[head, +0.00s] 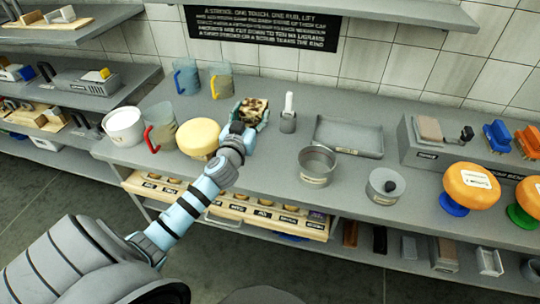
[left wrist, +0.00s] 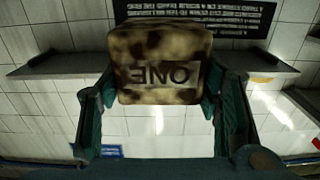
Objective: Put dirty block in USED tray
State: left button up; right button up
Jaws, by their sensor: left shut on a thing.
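A dirty block (head: 256,104), cream with dark brown stains, is in my left gripper (head: 249,112) above the back of the counter in the head view. In the left wrist view the dirty block (left wrist: 160,62) fills the space between both fingers of my left gripper (left wrist: 162,90), with the word ONE upside down on its face. A grey rectangular tray (head: 347,135) lies on the counter to the right of the block, empty. Its label is too small to read. My right gripper is not in view.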

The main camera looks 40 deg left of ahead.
pick_arm(q)
jog(key=shift+w+f, duration=0.1)
jog(key=shift+w, duration=0.45)
jog(key=shift+w+a, duration=0.1)
jog(key=shift+a, duration=0.05)
jog(key=shift+s, duration=0.2)
jog(key=shift+s+r, duration=0.45)
jog(key=shift+s, duration=0.15)
jog(key=shift+d+f, duration=0.1)
jog(key=shift+d, duration=0.15)
jog(key=f+b, duration=0.4)
jog(key=f, duration=0.1)
jog(key=f+b, duration=0.4)
jog(key=f, duration=0.1)
jog(key=f+b, duration=0.4)
jog(key=f, duration=0.2)
jog(key=shift+w+f+b, duration=0.1)
jog(key=shift+w+b, duration=0.15)
jog(key=shift+b, duration=0.15)
notch_tip(320, 180, down, 4)
jog(key=shift+r+b, duration=0.25)
jog(key=shift+b, duration=1)
jog(key=shift+f, duration=0.2)
jog(key=shift+r, duration=0.15)
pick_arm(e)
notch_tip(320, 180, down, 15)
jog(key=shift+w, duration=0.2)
